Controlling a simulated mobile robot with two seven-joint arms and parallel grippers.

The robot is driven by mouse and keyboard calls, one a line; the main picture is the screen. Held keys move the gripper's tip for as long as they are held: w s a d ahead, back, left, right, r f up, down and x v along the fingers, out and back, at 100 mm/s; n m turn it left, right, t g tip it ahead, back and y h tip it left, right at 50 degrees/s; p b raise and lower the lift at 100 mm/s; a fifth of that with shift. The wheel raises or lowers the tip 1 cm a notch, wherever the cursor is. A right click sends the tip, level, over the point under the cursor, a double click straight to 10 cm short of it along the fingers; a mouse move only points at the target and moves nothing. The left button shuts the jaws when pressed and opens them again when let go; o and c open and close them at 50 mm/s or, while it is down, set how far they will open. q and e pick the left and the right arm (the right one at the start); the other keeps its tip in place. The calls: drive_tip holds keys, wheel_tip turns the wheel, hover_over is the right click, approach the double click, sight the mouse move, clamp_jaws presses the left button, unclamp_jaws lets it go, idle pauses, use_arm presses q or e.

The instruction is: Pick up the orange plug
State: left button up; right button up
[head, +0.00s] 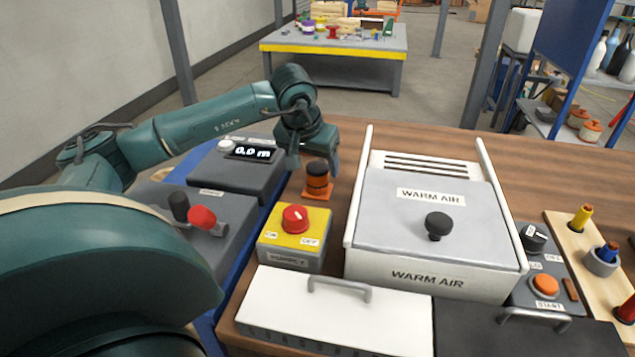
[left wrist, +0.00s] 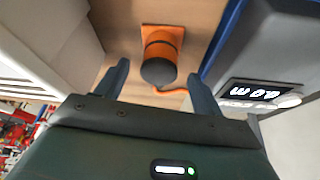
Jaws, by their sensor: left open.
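The orange plug (head: 318,187) stands upright on the wooden bench, between the grey display box and the white warm air unit. It has a dark rounded top, dark bands and a square orange base. My left gripper (head: 313,166) is open, with its fingers pointing down around the plug's upper part in the head view. In the left wrist view the plug (left wrist: 163,50) shows just beyond the gap between the open fingertips (left wrist: 158,74), and an orange cord runs from it to the right. I cannot tell whether a finger touches it. My right gripper is not in view.
The grey display box (head: 238,168) stands close on the left. The warm air unit (head: 432,215) stands on the right. A yellow box with a red knob (head: 295,218) is in front of the plug. Bare wood (head: 345,150) shows behind it.

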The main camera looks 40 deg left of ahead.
sight(316, 168)
use_arm(q)
drive_tip(key=x, duration=0.3)
drive_tip(key=shift+f, duration=0.1)
drive_tip(key=c, duration=1.2)
wheel_tip(316, 168, up, 10)
drive_tip(key=shift+r+p, duration=0.1)
drive_tip(key=shift+p, duration=0.55)
drive_tip(key=shift+d, duration=0.1)
